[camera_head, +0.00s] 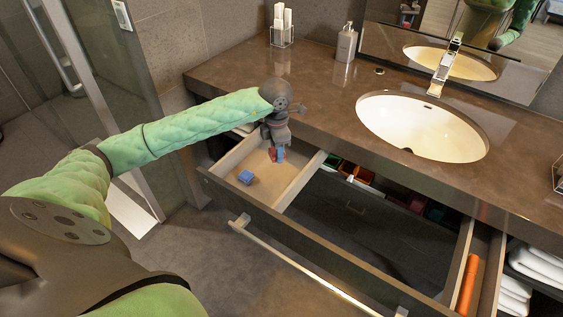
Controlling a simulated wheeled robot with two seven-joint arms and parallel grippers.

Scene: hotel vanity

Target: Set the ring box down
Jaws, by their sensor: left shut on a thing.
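My left gripper (277,157) points down over the left compartment of the open drawer (262,165). It is shut on a small red and blue thing (281,154), which I take for the ring box; the fingers partly hide it. I cannot tell whether it touches the drawer bottom. A small blue block (246,177) lies in the same compartment, toward the front and apart from the gripper. My right gripper is not in view.
A divider (302,180) bounds the compartment on its right. The brown counter (330,95) overhangs the drawer's back and holds a sink (420,125), a soap dispenser (346,43) and a clear holder (282,36).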

